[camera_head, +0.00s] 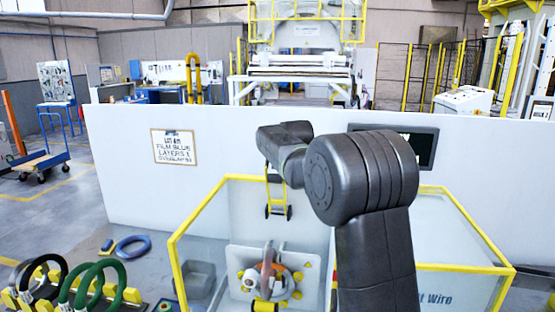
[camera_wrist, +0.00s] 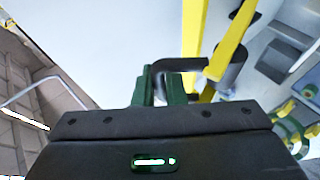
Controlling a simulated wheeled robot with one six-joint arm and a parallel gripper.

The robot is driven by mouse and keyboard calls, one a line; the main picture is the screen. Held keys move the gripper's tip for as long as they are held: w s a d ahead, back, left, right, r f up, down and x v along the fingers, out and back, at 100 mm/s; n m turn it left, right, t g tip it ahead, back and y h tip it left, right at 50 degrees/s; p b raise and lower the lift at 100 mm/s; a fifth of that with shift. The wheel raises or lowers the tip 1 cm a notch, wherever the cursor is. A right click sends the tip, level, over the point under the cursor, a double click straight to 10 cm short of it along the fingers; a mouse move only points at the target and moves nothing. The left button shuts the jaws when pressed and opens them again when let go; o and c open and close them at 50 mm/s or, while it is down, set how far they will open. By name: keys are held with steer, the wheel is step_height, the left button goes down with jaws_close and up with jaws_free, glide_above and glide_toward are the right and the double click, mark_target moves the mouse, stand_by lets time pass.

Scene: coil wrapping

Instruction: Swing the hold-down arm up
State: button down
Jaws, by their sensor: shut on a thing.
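The hold-down arm is a yellow bar with dark rollers at its end (camera_head: 278,211), in front of a pale panel in the head view. In the wrist view its yellow bars (camera_wrist: 193,30) run up from a dark roller (camera_wrist: 233,66). A dark bent handle (camera_wrist: 182,64) sticks out from the roller side. My gripper (camera_wrist: 160,88) has green fingers on either side of this handle's end and is shut on it. In the head view my own arm hides the gripper.
A yellow-framed guard (camera_head: 172,250) surrounds the machine. Below the hold-down arm is a round wrapping head (camera_head: 268,280) with orange and yellow parts. A white wall with a sign (camera_head: 174,147) stands behind. Green and black coils (camera_head: 90,285) rest on a rack at lower left.

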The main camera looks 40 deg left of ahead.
steer(key=shift+w+a+g+h, duration=0.2)
steer(key=shift+w+a+g, duration=0.15)
steer(key=shift+w, duration=0.3)
steer(key=shift+w+a+g+h, duration=0.25)
steer(key=shift+w+a, duration=0.1)
steer(key=shift+w, duration=0.25)
steer(key=c, duration=1.8)
jaws_free()
steer(key=shift+r, duration=0.1)
steer(key=b+v, duration=0.3)
steer(key=v, duration=1)
steer(key=shift+s+d+r, duration=0.1)
steer(key=shift+d+r, duration=0.15)
steer(key=shift+d, duration=0.05)
